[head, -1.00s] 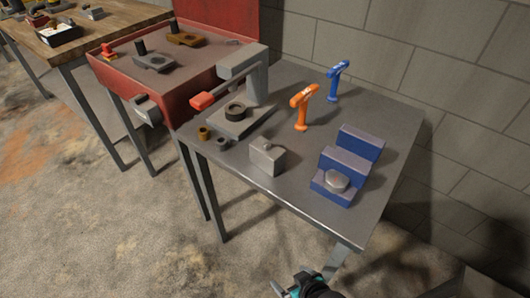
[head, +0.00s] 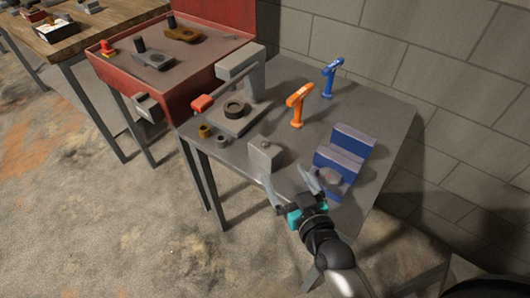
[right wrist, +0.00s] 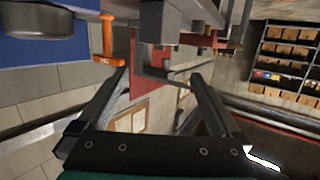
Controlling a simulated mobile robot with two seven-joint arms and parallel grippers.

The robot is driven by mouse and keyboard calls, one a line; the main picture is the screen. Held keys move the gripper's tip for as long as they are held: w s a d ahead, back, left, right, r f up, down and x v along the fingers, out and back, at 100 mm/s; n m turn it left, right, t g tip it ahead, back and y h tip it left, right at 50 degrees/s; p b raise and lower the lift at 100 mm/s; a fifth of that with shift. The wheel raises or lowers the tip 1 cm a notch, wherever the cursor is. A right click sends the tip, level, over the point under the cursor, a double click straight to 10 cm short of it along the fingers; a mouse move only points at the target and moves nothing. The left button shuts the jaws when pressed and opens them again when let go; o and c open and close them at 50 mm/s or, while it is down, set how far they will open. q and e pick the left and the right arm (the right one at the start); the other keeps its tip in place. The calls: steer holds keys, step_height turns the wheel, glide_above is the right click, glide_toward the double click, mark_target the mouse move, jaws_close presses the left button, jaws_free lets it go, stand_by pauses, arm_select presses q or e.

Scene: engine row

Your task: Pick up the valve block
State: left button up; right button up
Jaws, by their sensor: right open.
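The valve block, seemingly the grey block with a small knob on top (head: 264,155), stands upright near the front edge of the metal table (head: 385,140). A grey block that looks like it shows at the top of the right wrist view (right wrist: 160,20), ahead of the fingers. My right gripper (head: 287,180) is open and empty at the table's front edge, just short of the block and apart from it. Its two spread fingers also show in the right wrist view (right wrist: 159,85). My left gripper is out of view.
A blue stepped stand (head: 350,145) with a round grey part (head: 330,177) is right of the block. An orange drill (head: 298,103) and a blue drill (head: 331,77) stand behind. A press with a red handle (head: 202,103) and small bushings (head: 205,131) are left.

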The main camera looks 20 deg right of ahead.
steer(key=b, duration=0.1)
glide_toward(265, 147)
steer(key=x, duration=0.4)
steer(key=shift+w+d+r, duration=0.1)
steer(key=shift+w+r, duration=0.05)
steer(key=shift+r, duration=0.1)
steer(key=shift+b+x, duration=0.55)
steer(key=shift+x, duration=2.05)
steer(key=shift+f, duration=0.1)
steer(key=c, duration=0.9)
steer(key=shift+f, duration=0.1)
steer(key=c, duration=0.6)
jaws_close()
steer(key=shift+s+f, duration=0.15)
steer(key=shift+s, duration=0.05)
